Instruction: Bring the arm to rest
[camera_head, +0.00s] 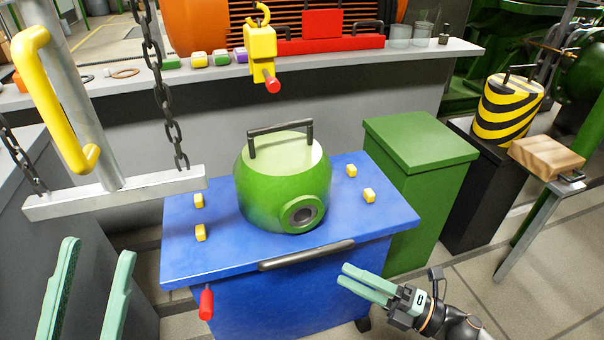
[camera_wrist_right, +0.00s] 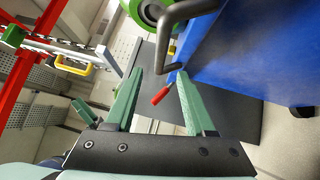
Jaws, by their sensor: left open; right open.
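My left gripper (camera_head: 97,248) shows at the lower left of the head view, its two green fingers apart and nothing between them. My right gripper (camera_head: 343,275) is in front of the right front part of the blue cart (camera_head: 235,262). Its fingers are open and empty; they also show in the right wrist view (camera_wrist_right: 160,72). A green rounded case (camera_head: 262,192) with a black top handle and a round port stands on the cart, apart from both grippers. The rest of my left arm is out of view.
Several small yellow blocks (camera_head: 369,195) lie on the cart, which has a dark front handle (camera_head: 306,255) and a red grip (camera_head: 206,304). A chain-hung beam (camera_head: 120,192) is at left, a yellow hook block (camera_head: 261,45) above. A green box (camera_head: 420,150) stands right.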

